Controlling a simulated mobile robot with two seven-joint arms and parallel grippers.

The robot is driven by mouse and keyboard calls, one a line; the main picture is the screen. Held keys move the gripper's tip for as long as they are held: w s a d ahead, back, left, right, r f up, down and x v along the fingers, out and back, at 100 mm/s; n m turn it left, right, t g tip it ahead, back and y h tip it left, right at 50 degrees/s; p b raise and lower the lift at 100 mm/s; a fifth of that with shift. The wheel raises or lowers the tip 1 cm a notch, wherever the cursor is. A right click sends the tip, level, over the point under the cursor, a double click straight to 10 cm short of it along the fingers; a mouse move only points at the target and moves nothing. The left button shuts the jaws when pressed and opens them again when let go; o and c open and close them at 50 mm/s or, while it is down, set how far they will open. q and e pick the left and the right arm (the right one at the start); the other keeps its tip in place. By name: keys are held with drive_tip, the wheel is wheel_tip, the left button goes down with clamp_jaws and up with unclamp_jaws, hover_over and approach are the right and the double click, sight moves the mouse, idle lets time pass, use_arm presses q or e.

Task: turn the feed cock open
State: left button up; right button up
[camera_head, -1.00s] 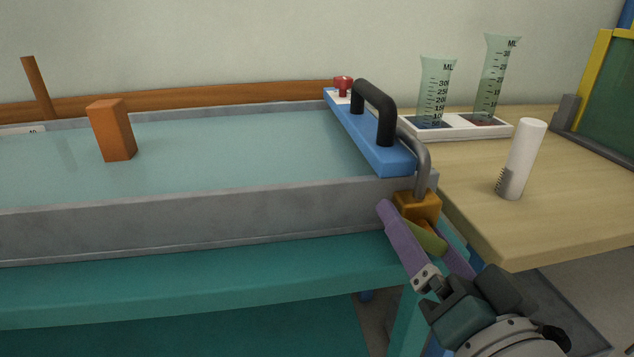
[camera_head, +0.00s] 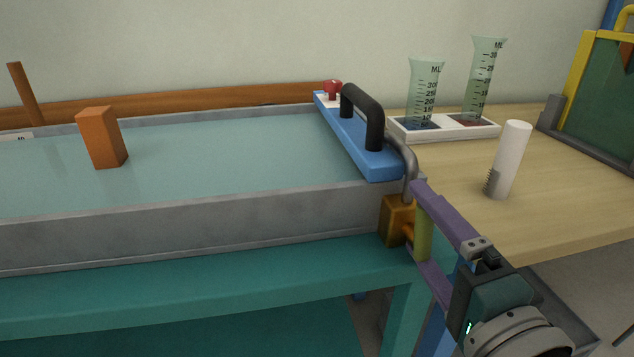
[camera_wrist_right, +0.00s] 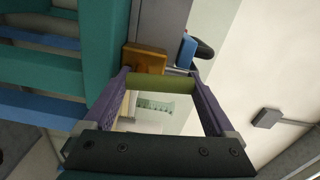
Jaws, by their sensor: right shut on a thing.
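The feed cock has an orange-brown block body (camera_head: 396,220) at the flume's near right corner, under a bent grey pipe (camera_head: 411,170). Its olive-green handle (camera_head: 423,236) sticks out on the right of the body and stands close to upright in the head view. My right gripper (camera_head: 420,229), with purple fingers, is shut on the handle, one finger above it and one below. In the right wrist view the handle (camera_wrist_right: 160,86) spans from finger to finger, with the body (camera_wrist_right: 145,58) just beyond. My left gripper is not in view.
A wooden table (camera_head: 560,190) at the right holds a white cylinder (camera_head: 509,160) and two measuring beakers in a white tray (camera_head: 440,133).

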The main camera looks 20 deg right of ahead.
drive_tip(key=shift+d+m, duration=0.1)
drive_tip(key=shift+m, duration=0.4)
drive_tip(key=o, duration=1.1)
drive_tip(key=shift+c, duration=0.2)
drive_tip(key=shift+s, duration=0.1)
drive_tip(key=v, duration=0.9)
drive_tip(key=shift+s, duration=0.4)
